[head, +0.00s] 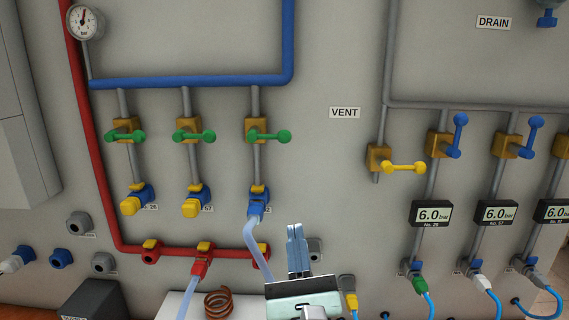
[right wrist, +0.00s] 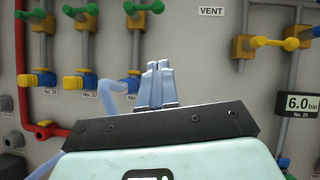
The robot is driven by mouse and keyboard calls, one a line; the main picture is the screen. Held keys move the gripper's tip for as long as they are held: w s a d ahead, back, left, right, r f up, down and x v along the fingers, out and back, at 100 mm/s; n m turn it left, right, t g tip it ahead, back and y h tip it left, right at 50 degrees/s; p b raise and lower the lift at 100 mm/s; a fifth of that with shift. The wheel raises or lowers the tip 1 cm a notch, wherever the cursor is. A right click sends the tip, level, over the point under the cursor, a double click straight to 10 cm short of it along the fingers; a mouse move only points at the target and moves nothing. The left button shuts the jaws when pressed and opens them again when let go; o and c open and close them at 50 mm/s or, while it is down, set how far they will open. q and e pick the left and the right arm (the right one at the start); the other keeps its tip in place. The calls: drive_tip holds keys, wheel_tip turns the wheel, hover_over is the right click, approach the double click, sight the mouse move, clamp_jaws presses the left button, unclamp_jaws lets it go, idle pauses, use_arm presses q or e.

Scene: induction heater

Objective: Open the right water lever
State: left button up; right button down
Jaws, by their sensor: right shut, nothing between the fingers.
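Three green levers sit on brass valves on grey vertical pipes under a blue pipe: left (head: 138,135), middle (head: 208,136) and right (head: 282,136). Each lever lies horizontal, across its pipe. The right green lever also shows at the top of the right wrist view (right wrist: 156,7). Which lever the task means is not labelled in view. My right gripper (head: 295,231) is shut and empty, below the right green lever and slightly right of it, apart from it. It also shows in the right wrist view (right wrist: 159,66). My left gripper is not in view.
A clear hose (head: 253,240) hangs from the blue connector (head: 258,204), left of my right gripper. A yellow lever (head: 404,168) and blue levers (head: 460,131) with pressure displays (head: 431,214) stand to the right. A copper coil (head: 219,303) is low left. The panel around the VENT label (head: 345,113) is clear.

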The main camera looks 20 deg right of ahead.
drive_tip(key=shift+s+d+r, duration=0.1)
drive_tip(key=shift+s, duration=0.05)
drive_tip(key=p, duration=0.4)
approach(269, 135)
drive_tip(key=w+d+f, duration=0.3)
drive_tip(key=w+d, duration=0.1)
drive_tip(key=r, duration=0.1)
drive_tip(key=r+p, duration=0.1)
drive_tip(key=r, duration=0.1)
drive_tip(key=w+r+p, duration=0.1)
drive_tip(key=shift+w+a+r, duration=0.1)
drive_tip(key=shift+a+r, duration=0.1)
drive_tip(key=shift+a, duration=0.1)
drive_tip(key=shift+d+n, duration=0.15)
drive_tip(key=shift+n, duration=0.15)
